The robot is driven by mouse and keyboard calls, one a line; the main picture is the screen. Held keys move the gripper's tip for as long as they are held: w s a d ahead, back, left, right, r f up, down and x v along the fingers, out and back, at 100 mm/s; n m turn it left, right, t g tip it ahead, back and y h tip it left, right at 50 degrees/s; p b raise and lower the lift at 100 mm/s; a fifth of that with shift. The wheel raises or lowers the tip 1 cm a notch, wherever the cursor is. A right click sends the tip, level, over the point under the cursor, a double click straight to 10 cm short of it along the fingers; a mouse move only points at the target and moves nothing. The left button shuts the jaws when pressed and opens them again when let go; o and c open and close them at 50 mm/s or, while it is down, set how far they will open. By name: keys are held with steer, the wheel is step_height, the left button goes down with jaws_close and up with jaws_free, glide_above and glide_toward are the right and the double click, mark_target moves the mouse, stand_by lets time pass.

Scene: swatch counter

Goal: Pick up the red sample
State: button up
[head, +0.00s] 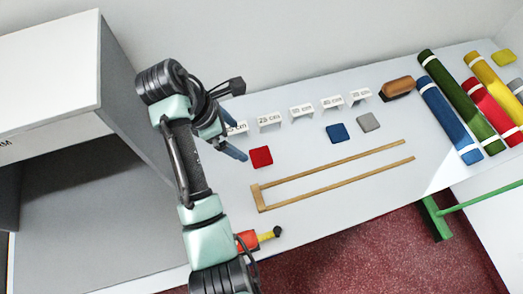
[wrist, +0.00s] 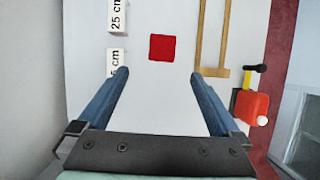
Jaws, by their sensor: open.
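The red sample (head: 261,157) is a small flat square lying on the light counter (head: 310,215), left of the wooden frame. It also shows in the wrist view (wrist: 162,48), ahead of my fingertips and roughly midway between their lines. My gripper (head: 232,148) is to the left of the red sample in the head view. In the wrist view my gripper (wrist: 160,73) has its two blue fingers spread wide, with nothing between them. The sample is apart from both fingers.
Upright labels (head: 269,121) stand along the back. A wooden frame (head: 330,177) lies right of the sample, with a red and yellow tool (head: 257,238) in front. Blue (head: 337,132) and grey (head: 368,122) squares, a brush (head: 398,87) and several rolls (head: 452,120) lie farther right.

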glide_toward(260, 156)
step_height(260, 156, down, 2)
steer(key=shift+d+f, duration=0.1)
steer(key=shift+d+x, duration=0.15)
steer(key=shift+x, duration=1.35)
steer(key=shift+d+x, duration=0.15)
steer(key=shift+x, duration=1.4)
steer(key=shift+w, duration=0.1)
steer(key=shift+c, duration=0.3)
steer(key=shift+r, duration=0.25)
steer(key=c, duration=1.3)
